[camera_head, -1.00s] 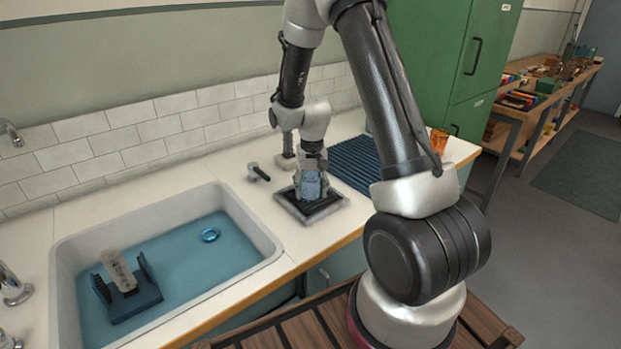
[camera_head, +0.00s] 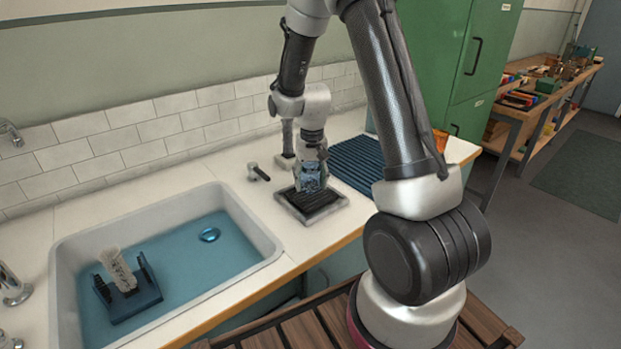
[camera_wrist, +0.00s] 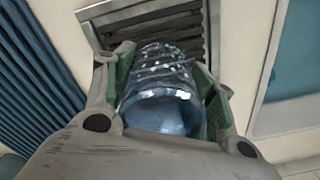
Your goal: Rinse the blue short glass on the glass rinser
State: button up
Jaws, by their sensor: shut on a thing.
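The blue short glass (camera_head: 311,180) is clear, light blue and has a textured wall. My gripper (camera_head: 312,172) is shut on it, over the glass rinser (camera_head: 331,207), a dark slatted grate in a grey frame on the counter. In the wrist view the glass (camera_wrist: 165,90) sits between the green-padded fingers of my gripper (camera_wrist: 165,88), its near end towards the camera and its far end over the slats of the rinser (camera_wrist: 190,22). I cannot tell whether the glass touches the grate.
A ribbed blue mat (camera_head: 357,163) lies right of the rinser. A small black-handled tap (camera_head: 258,172) stands to its left. The sink (camera_head: 268,243) at left holds blue water, a brush in a dark holder (camera_head: 130,295) and a blue ring-like item (camera_head: 209,235). An orange cup (camera_head: 440,140) stands at the counter's far right.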

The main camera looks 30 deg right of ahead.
aim_at(311, 164)
jog(key=shift+r, duration=2)
